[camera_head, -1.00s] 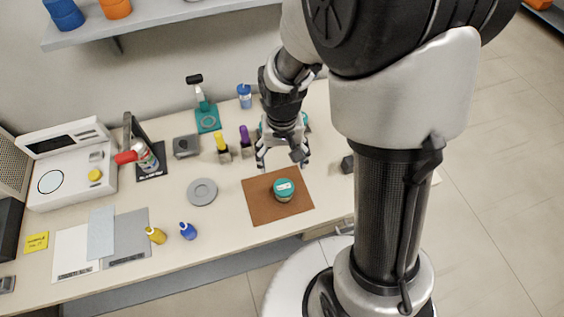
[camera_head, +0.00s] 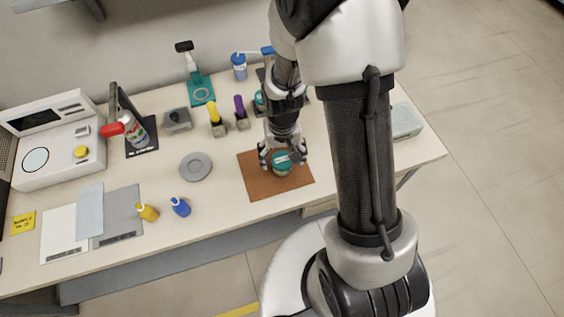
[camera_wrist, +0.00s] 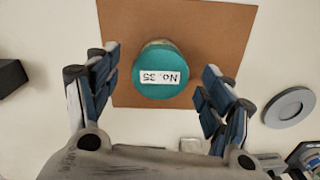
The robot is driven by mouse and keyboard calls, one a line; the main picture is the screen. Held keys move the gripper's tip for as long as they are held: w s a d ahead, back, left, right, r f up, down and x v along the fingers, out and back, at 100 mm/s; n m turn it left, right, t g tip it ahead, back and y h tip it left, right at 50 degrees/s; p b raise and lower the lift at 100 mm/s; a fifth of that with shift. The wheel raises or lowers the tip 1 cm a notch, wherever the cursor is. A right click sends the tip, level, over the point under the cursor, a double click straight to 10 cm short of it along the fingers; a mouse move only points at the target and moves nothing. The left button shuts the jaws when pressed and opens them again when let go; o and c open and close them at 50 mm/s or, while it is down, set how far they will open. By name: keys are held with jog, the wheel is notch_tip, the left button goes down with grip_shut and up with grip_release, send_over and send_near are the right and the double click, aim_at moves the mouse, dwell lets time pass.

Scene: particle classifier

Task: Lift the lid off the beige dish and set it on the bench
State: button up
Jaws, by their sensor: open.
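The beige dish (camera_head: 281,174) stands on a brown mat (camera_head: 262,187) near the front of the bench. Its teal lid (camera_head: 283,157) is on top and carries a white label. My gripper (camera_head: 282,160) is over the dish in the head view. In the wrist view my gripper (camera_wrist: 157,82) is open, with one finger to each side of the lid and gaps between. I cannot tell its exact height above the lid.
A grey disc (camera_head: 196,166) lies on the bench left of the mat. Several tools and bottles line the back. The bench (camera_head: 225,187) is bare between the disc and the mat.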

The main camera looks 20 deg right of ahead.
jog(key=shift+f, duration=0.4)
jog(key=shift+r, duration=0.1)
jog(key=shift+c, duration=0.6)
jog(key=c, duration=0.9)
